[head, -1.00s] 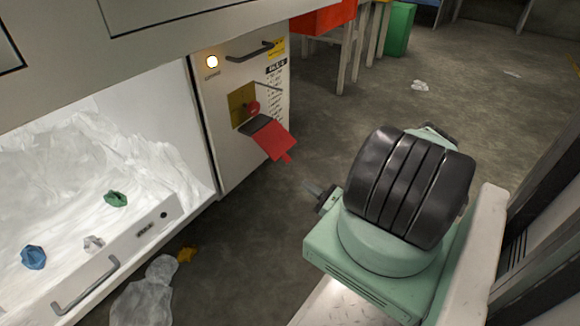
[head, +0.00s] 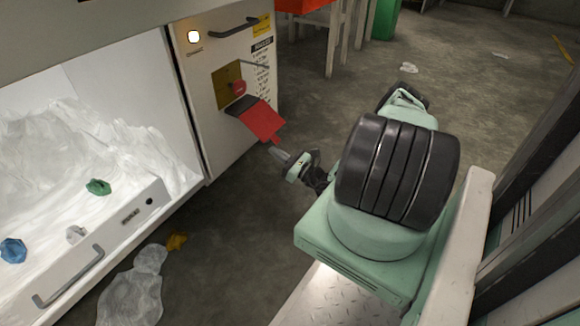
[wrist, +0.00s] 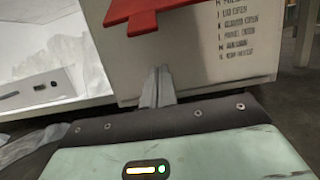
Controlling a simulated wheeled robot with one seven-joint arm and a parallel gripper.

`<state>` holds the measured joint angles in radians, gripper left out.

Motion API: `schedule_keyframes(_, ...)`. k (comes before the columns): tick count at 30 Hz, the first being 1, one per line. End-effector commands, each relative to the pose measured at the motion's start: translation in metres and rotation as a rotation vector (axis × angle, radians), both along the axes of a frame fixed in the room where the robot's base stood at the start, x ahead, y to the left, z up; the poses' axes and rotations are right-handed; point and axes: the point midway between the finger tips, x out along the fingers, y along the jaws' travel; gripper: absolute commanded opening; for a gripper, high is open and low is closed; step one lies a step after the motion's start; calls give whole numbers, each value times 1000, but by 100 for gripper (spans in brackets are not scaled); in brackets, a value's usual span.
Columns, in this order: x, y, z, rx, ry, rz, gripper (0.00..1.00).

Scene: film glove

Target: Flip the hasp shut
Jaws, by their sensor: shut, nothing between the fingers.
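The hasp (head: 257,118) is a red plate with a narrow tab at its end and a dark part at its hinge. It sticks out and slopes down from the brass-coloured plate (head: 223,90) on the cabinet's end panel, so it stands open. A red knob (head: 238,87) sits on that plate. My gripper (head: 279,155) is shut and empty, its tips just below the hasp's tab in the head view. In the wrist view the closed fingers (wrist: 157,84) point up toward the red hasp (wrist: 145,12), with a gap in the picture. Contact cannot be told from the head view.
An open drawer (head: 120,235) with crumpled film lies left. A clear film heap (head: 132,297) lies on the floor.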

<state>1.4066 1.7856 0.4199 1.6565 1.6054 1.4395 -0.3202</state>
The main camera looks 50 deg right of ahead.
Motion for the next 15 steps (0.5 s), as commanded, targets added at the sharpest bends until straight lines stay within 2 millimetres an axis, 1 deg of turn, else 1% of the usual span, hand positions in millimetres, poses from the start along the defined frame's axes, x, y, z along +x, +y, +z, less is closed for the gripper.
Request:
schedule_keyframes(1, 5, 0, 1, -1, 0, 2, 0)
schedule_keyframes(3, -4, -1, 11, 0, 1, 0, 0)
schedule_keyframes(9, -15, -1, 28, 0, -1, 1, 0)
schedule_keyframes(15, -19, -1, 34, 0, 0, 0, 0)
